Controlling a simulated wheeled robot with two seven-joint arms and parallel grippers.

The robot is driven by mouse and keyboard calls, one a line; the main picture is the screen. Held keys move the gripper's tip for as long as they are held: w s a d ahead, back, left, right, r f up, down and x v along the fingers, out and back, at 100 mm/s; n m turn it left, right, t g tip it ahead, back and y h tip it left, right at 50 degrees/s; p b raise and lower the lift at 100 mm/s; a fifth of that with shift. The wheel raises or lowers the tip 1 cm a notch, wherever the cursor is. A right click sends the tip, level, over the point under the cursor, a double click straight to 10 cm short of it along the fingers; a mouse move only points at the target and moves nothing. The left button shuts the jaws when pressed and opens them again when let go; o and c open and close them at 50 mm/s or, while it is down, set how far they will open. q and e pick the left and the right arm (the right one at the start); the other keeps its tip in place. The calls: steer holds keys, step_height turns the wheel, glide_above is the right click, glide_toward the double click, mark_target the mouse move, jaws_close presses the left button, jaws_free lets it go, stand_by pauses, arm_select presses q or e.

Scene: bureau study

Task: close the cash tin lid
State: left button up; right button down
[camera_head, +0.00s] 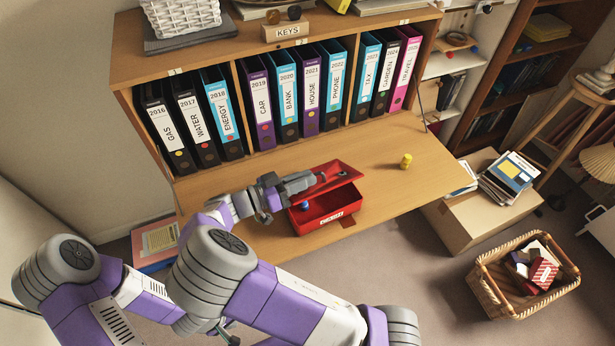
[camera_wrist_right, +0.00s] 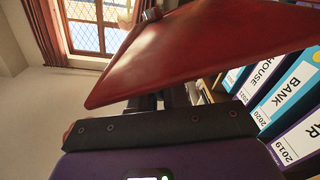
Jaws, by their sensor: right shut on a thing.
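The red cash tin (camera_head: 335,218) sits on the wooden desk surface with its front label facing me. Its lid (camera_head: 342,172) stands tilted open, raised at the back of the tin. A small blue item (camera_head: 305,206) shows inside at the left. My right gripper (camera_head: 318,179) is at the lid's left side, shut on the lid. In the right wrist view the lid (camera_wrist_right: 200,50) fills the upper middle as a slanted red panel; the fingertips are hidden there. Of my left gripper (camera_head: 226,331), only a small dark part shows at the bottom edge, its fingers unclear.
A row of labelled binders (camera_head: 290,95) stands in the shelf behind the tin. A small yellow object (camera_head: 405,161) stands on the desk to the right. The desk between them is clear. A cardboard box (camera_head: 470,215) and a wicker basket (camera_head: 520,290) are on the floor at right.

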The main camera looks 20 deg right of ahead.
steer(key=shift+s+f+m+b, duration=0.6)
steer(key=shift+f+m+b, duration=0.2)
steer(key=shift+m, duration=0.1)
arm_select(q)
steer(key=shift+f+b, duration=0.85)
steer(key=shift+f, duration=1.3)
arm_select(e)
steer(key=shift+s+d+f, duration=0.1)
steer(key=shift+s+f, duration=0.75)
steer(key=shift+f, duration=0.2)
steer(key=c, duration=1.2)
jaws_free()
arm_select(q)
steer(key=shift+r+p, duration=0.65)
steer(key=shift+r, duration=0.05)
arm_select(e)
steer(key=a, duration=0.7)
steer(key=shift+s+a, duration=0.25)
